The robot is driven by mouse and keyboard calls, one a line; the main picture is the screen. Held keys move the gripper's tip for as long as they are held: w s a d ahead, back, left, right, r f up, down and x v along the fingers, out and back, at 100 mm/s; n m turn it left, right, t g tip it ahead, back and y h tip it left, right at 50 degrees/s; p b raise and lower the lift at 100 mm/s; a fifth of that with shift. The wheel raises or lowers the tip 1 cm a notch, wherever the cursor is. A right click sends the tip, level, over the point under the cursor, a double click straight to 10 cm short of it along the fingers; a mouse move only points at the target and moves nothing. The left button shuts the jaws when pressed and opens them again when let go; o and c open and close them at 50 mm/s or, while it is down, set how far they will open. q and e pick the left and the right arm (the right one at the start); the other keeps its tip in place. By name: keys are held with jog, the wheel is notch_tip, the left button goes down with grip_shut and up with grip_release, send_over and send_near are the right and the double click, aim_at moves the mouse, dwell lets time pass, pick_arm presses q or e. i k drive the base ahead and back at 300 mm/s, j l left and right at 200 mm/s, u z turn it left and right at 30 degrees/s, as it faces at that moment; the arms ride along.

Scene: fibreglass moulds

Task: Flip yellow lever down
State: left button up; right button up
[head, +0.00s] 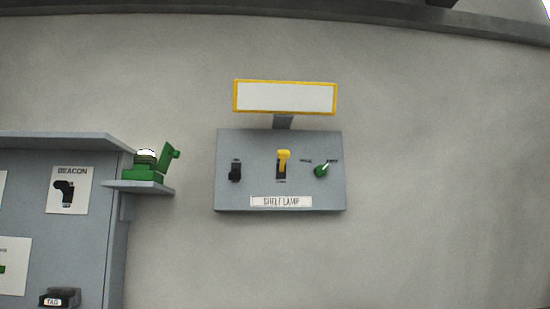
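The yellow lever (284,159) is in the middle of a grey wall panel (230,197) labelled "SHELF LAMP". Its yellow handle sits at the upper part of a dark slot, so it looks to be up. Above the panel, a white lamp face (285,97) with a yellow frame is on a short grey post. Neither of my grippers shows in the head view.
At the left stands a grey cabinet (110,215) with a "BEACON" label (69,190) and a dark part tagged "TAG" or similar (60,297). A green device (149,166) sits on a small side shelf (138,188). The wall right of the panel is bare.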

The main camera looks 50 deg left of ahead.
aim_at(282, 155)
jog(key=u, duration=1.65)
jog(key=z, duration=0.2)
jog(key=k+l, duration=0.05)
